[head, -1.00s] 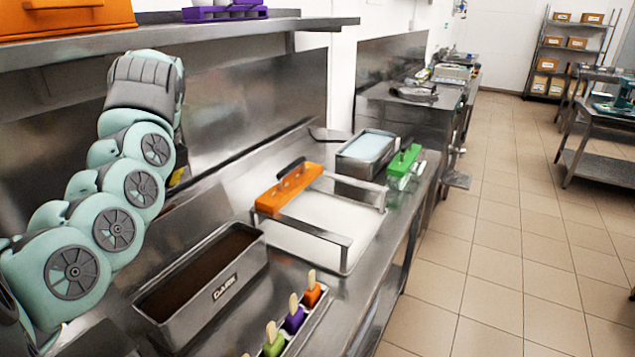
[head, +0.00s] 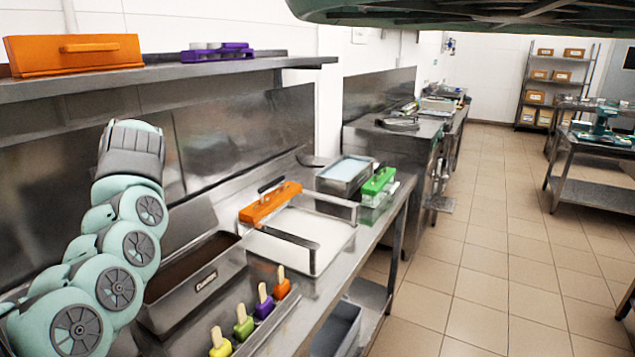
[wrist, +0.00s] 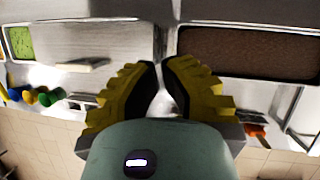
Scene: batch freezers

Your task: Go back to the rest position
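My gripper (wrist: 160,85) shows in the wrist view, its two yellow-and-black fingers drawn together with only a narrow gap and nothing seen between them. It is above the steel counter's front side, by a pan of brown mix (wrist: 250,52). In the head view my arm rises at the left over the counter, and the gripper itself is not seen there. The dark pan (head: 205,280) stands in front of it. Colored pops with sticks, such as a green one (head: 243,326), stand in a row in front of the pan.
A white-filled tray (head: 310,236) with an orange holder (head: 270,203) sits right of the dark pan. A pale blue pan (head: 345,174) and a green holder (head: 378,184) stand farther along. A shelf (head: 190,68) overhangs the counter. The tiled aisle (head: 490,230) at the right is clear.

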